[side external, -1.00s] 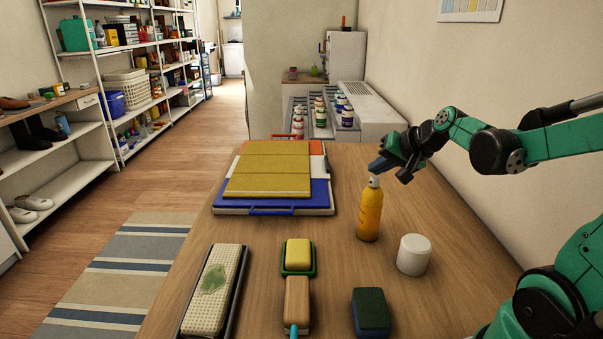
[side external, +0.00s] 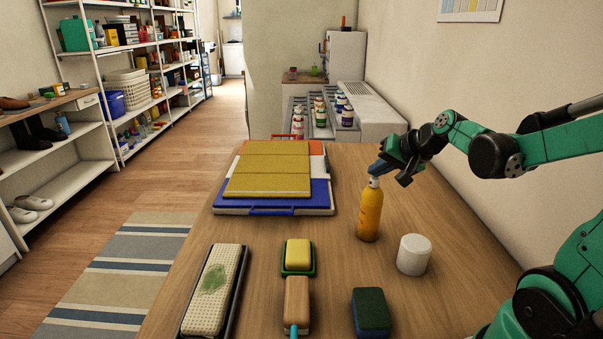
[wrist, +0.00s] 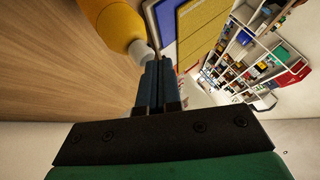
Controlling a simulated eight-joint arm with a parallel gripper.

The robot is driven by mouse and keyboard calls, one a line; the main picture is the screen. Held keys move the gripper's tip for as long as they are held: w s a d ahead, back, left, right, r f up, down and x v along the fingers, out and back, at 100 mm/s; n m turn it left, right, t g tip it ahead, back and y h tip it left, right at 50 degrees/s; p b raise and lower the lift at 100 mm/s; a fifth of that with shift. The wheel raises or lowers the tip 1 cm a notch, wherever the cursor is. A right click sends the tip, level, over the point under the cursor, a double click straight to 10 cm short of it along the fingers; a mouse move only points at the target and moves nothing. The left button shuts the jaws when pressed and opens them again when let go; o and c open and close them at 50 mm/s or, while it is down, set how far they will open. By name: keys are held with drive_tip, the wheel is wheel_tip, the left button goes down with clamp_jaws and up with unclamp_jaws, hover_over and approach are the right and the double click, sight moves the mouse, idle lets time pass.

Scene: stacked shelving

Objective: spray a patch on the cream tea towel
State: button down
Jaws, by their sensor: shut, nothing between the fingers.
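A yellow-orange spray bottle (side external: 369,216) with a pale top stands upright on the wooden table, and it also shows in the wrist view (wrist: 112,24). My gripper (side external: 376,168) is shut and empty, its blue-grey fingertips at the bottle's top. In the wrist view the closed fingers (wrist: 157,68) reach the pale nozzle; whether they press on it I cannot tell. A cream dimpled rectangle (side external: 228,262) with a green patch lies in a dark tray at the front left; it may be the tea towel, but its material is unclear.
A white cylinder (side external: 413,254) stands right of the bottle. A yellow sponge in a green dish (side external: 298,257), a wooden-backed brush (side external: 297,302) and a dark green-and-blue block (side external: 371,312) lie in front. Flat mustard panels (side external: 268,171) are stacked behind. Table between is clear.

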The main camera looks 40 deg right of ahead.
sight(378, 181)
drive_tip(key=shift+f, duration=0.2)
drive_tip(key=shift+r, duration=0.45)
wheel_tip(378, 181, up, 6)
idle(0.8)
idle(2.3)
drive_tip(key=shift+f, duration=3.05)
drive_tip(key=shift+f, duration=0.1)
